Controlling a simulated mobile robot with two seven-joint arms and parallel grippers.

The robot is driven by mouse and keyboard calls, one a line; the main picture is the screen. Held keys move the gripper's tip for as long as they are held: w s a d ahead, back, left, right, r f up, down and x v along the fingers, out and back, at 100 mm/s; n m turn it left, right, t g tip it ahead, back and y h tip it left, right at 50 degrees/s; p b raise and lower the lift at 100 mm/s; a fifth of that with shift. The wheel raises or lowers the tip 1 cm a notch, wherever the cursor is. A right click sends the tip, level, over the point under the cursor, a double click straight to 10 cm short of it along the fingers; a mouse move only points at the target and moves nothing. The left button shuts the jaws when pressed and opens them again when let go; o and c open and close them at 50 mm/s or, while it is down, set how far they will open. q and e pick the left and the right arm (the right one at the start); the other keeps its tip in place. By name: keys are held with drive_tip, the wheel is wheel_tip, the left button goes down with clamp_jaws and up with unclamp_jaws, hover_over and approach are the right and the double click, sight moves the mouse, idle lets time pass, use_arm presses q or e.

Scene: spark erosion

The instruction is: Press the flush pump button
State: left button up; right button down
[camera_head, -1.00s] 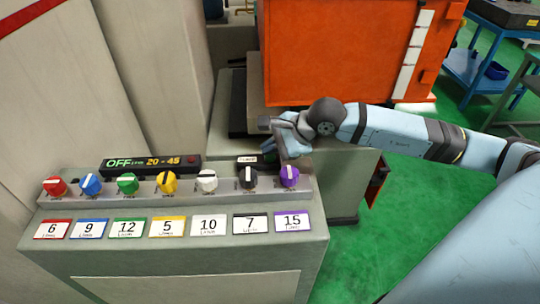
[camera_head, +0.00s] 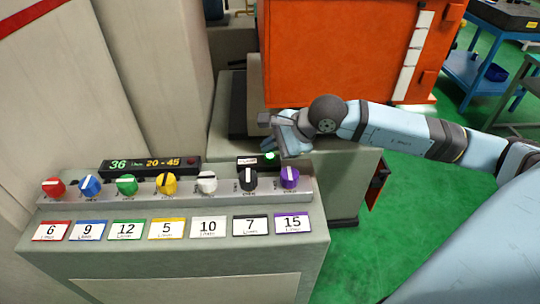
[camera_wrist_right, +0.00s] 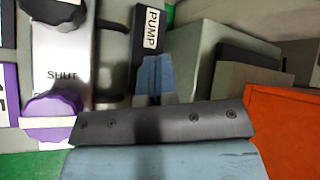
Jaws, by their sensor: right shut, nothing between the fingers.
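The flush pump switch is a small dark panel with a white PUMP label (camera_head: 247,161) at the back right of the control console. A round green button (camera_head: 270,155) glows on it. My right gripper (camera_head: 288,150) is shut and empty, its fingers pointing down just right of the lit button; I cannot tell whether they touch it. In the right wrist view the closed fingertips (camera_wrist_right: 155,73) are just below the PUMP label (camera_wrist_right: 151,28), and the button is hidden. My left gripper is not in view.
The console carries a row of coloured knobs, including the purple knob (camera_head: 289,177), above numbered cards. The display (camera_head: 150,164) reads 36 and 20 - 45. An orange machine tank (camera_head: 350,50) stands behind my right arm. Green floor lies to the right.

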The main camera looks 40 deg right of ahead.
sight(271, 157)
drive_tip(key=shift+r+p, duration=0.75)
drive_tip(key=shift+r, duration=2.25)
